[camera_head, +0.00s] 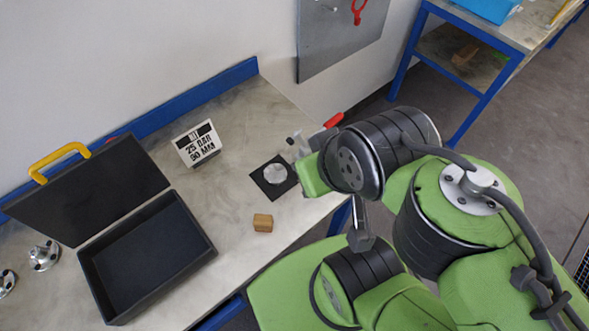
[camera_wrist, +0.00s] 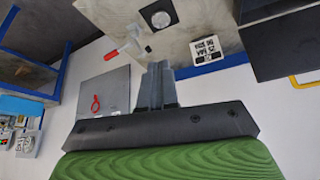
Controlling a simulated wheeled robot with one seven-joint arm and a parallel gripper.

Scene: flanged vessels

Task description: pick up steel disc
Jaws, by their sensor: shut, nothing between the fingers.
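The steel disc (camera_head: 275,174) lies flat on a small black square mat (camera_head: 257,178) on the workbench, just left of my arm in the head view. In the wrist view the disc (camera_wrist: 160,19) shows near the top edge, on the same black mat (camera_wrist: 146,11). My gripper (camera_wrist: 158,66) is shut with its fingers together and nothing between them. In the head view my arm hides the gripper's fingers.
An open black case (camera_head: 84,268) with a yellow handle stands on the left of the bench (camera_head: 235,120). A wooden block (camera_head: 262,222), a printed sign (camera_head: 198,146) and a red-handled tool (camera_head: 334,120) are near the disc. A flanged steel part (camera_head: 44,255) stands at far left.

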